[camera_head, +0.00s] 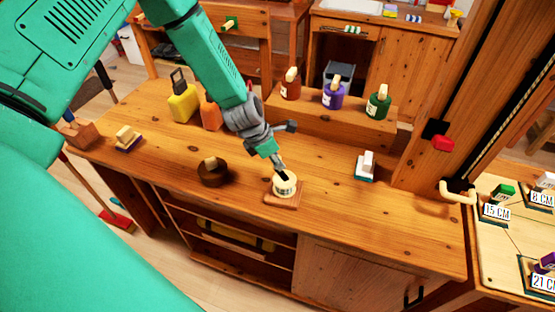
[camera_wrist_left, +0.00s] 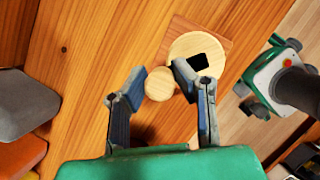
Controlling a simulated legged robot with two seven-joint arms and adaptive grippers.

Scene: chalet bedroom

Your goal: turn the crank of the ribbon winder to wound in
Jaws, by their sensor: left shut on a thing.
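The ribbon winder (camera_head: 284,186) stands on the wooden bench top, a pale drum with dark markings on a square wooden base. In the left wrist view, the winder (camera_wrist_left: 183,46) shows a round pale top with a black patch, and its small round crank knob (camera_wrist_left: 160,84) sticks out to the side. My left gripper (camera_head: 281,173) comes down over the winder from above. In the left wrist view, my left gripper (camera_wrist_left: 157,88) has a finger on each side of the knob and is shut on it. The fingers hide part of the crank. My right gripper is not in view.
A dark round pot (camera_head: 212,174) stands left of the winder, and a small white-topped block (camera_head: 366,166) stands to the right. Several bottles, one purple (camera_head: 333,96), stand on the raised shelf behind. Yellow (camera_head: 183,102) and orange containers stand at the back left. The bench front is clear.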

